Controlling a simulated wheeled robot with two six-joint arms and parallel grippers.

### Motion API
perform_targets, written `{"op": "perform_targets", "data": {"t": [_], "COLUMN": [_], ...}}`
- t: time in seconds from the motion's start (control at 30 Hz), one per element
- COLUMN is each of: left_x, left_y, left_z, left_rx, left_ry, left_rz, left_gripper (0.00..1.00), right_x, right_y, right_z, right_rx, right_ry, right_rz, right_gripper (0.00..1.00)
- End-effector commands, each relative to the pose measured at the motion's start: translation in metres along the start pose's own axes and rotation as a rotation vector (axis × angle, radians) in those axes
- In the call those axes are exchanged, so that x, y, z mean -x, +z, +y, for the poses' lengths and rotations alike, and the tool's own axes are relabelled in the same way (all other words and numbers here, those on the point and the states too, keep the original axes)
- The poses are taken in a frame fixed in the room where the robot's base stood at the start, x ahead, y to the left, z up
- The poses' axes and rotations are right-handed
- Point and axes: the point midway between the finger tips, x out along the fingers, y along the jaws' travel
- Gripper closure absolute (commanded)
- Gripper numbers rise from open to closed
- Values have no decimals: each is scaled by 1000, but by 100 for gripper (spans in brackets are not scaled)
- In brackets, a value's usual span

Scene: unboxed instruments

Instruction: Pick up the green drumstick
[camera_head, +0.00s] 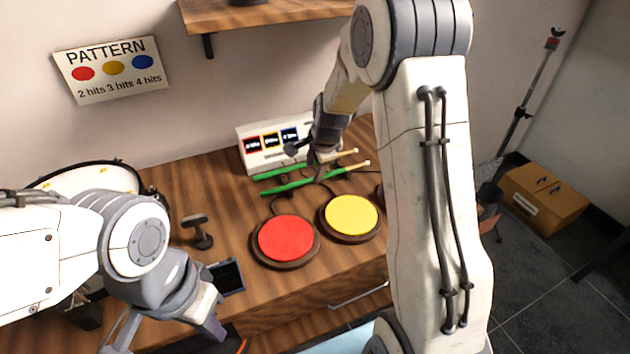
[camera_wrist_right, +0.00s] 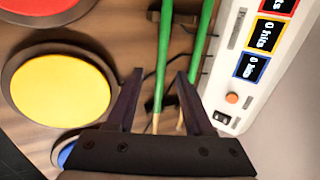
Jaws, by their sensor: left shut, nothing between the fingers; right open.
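Two green drumsticks with pale wooden ends lie side by side on the wooden table in the head view, a nearer one (camera_head: 290,187) and a farther one (camera_head: 283,171). My right gripper (camera_head: 305,160) is open above them, in front of the white display box. In the right wrist view one green stick (camera_wrist_right: 165,60) runs between the open fingers (camera_wrist_right: 160,76), and the other (camera_wrist_right: 202,35) passes beside and behind the right-hand finger. Whether a finger touches a stick cannot be told. My left gripper (camera_head: 210,325) is shut and empty near the table's front edge.
A red pad (camera_head: 286,238) and a yellow pad (camera_head: 351,216) stand in front of the sticks. The white display box (camera_head: 254,154) is behind them. A small dark stand (camera_head: 198,232), a dark screen (camera_head: 228,277) and a drum (camera_head: 95,180) are to the left.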

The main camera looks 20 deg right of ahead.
Motion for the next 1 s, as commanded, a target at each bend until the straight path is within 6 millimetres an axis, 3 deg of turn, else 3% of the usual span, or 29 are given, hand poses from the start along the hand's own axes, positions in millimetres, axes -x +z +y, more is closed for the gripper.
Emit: {"op": "perform_targets", "data": {"t": [0.3, 0.6, 0.63, 0.77, 1.0], "left_x": [-9, -9, -9, -9, -9], "left_y": [1, 1, 1, 1, 1], "left_z": [-1, -1, -1, -1, -1], "left_rx": [0, 0, 0, 0, 0], "left_ry": [0, 0, 0, 0, 0], "left_rz": [0, 0, 0, 0, 0], "left_gripper": [100, 100, 100, 100, 100], "right_x": [-45, -50, -50, -50, -49], "right_y": [0, -1, -1, -1, -1], "right_z": [-2, -3, -3, -3, -3], "right_rx": [1, 2, 2, 2, 2], "right_ry": [3, 0, 0, 1, 1], "right_rz": [-1, 0, 0, 0, 0], "right_gripper": [48, 48, 52, 100, 100]}}
